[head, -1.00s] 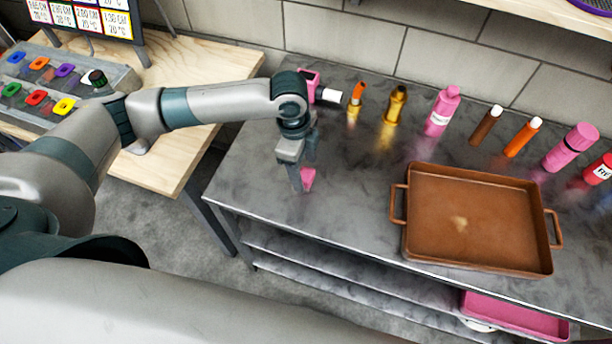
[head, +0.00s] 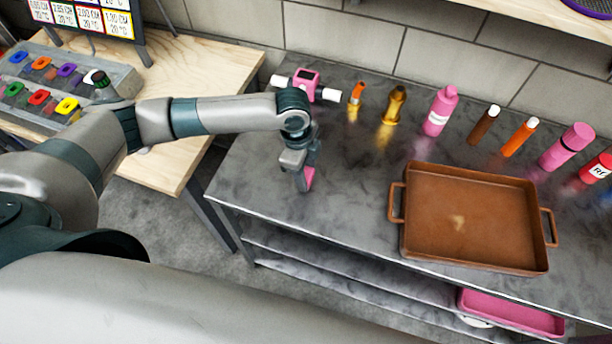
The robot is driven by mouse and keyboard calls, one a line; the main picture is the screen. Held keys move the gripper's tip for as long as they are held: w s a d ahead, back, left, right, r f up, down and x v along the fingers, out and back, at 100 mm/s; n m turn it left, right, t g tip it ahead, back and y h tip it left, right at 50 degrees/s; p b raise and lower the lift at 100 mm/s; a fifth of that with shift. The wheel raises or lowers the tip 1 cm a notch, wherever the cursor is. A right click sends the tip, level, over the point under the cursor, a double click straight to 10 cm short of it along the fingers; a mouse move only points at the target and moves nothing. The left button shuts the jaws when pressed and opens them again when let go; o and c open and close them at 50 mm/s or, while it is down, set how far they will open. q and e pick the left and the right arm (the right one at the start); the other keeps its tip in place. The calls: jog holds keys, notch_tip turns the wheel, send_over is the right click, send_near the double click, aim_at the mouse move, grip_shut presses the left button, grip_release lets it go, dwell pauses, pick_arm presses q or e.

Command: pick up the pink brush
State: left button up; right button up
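A small pink piece (head: 309,177), which may be the pink brush, shows right beside the fingers of my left gripper (head: 303,184). Most of it is hidden by the gripper, so its full shape does not show. My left gripper points down over the left part of the grey table (head: 250,180). I cannot tell whether its fingers are apart or shut on the pink piece. My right gripper is out of view.
A brown tray (head: 470,220) with two handles stands right of my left gripper. A pink device with white ends (head: 306,81), a gold bottle (head: 394,104) and a pink bottle (head: 440,110) line the back. A wooden table (head: 220,75) stands left.

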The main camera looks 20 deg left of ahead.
aim_at(308, 173)
pick_arm(q)
jog(key=shift+c, duration=1)
jog(key=shift+r, duration=0.1)
jog(key=shift+r+b, duration=0.45)
jog(key=shift+r, duration=0.15)
notch_tip(308, 173, up, 3)
jog(key=shift+w+f+b, duration=0.1)
jog(key=shift+f+b, duration=0.1)
jog(key=shift+b, duration=0.35)
jog(key=s+d+r+b, duration=0.3)
jog(key=d+r, duration=0.4)
jog(key=d, duration=0.4)
jog(key=shift+s, duration=0.4)
